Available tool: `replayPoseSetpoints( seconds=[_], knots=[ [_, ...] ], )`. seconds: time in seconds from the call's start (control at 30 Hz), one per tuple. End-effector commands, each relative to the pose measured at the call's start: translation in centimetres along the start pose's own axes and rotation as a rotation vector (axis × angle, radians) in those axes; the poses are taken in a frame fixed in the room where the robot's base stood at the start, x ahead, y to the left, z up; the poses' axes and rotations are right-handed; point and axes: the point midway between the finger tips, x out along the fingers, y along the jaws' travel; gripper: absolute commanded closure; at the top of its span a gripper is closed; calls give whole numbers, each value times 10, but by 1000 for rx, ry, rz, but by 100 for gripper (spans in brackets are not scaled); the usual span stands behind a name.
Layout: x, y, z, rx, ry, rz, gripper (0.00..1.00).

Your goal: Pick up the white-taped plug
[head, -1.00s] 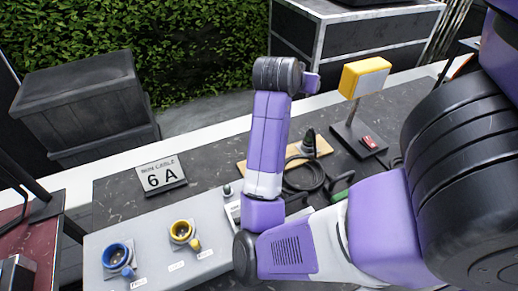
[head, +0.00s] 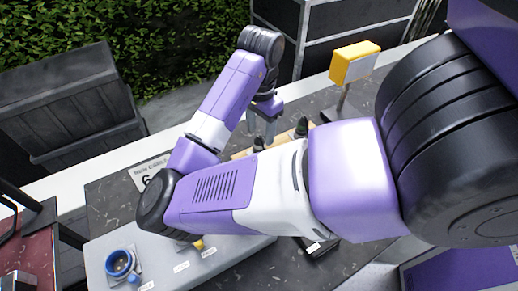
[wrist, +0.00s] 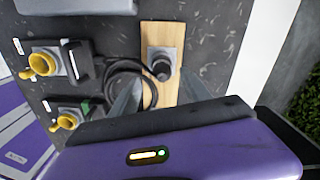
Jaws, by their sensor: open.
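My gripper (head: 261,128) points down over the wooden board (head: 240,154), open and empty. In the wrist view its two grey fingers reach over the board (wrist: 155,31), one on each side of a dark round plug-like piece (wrist: 161,70) on a grey base; the fingers appear apart from it. A coiled black cable (wrist: 118,67) lies left of the board. A black connector with a pale strip (wrist: 82,68) lies left of the coil; I cannot tell whether this strip is white tape. A small green-marked part (wrist: 85,108) lies below it.
Yellow round sockets (wrist: 42,64) on grey bases sit at the wrist view's left. A yellow sign block on a post (head: 354,62) stands right of my gripper. A grey panel carries a blue ring socket (head: 119,262). My forearm hides much of the table.

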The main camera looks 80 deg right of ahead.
Motion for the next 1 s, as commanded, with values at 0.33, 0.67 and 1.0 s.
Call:
replayPoseSetpoints(
  seconds=[0.33,0.67,1.0],
  knots=[
    [39,-4,1,-1,1,1,45],
    [40,-4,1,0,2,0,64],
    [40,-4,1,-1,2,0,100]
  ],
)
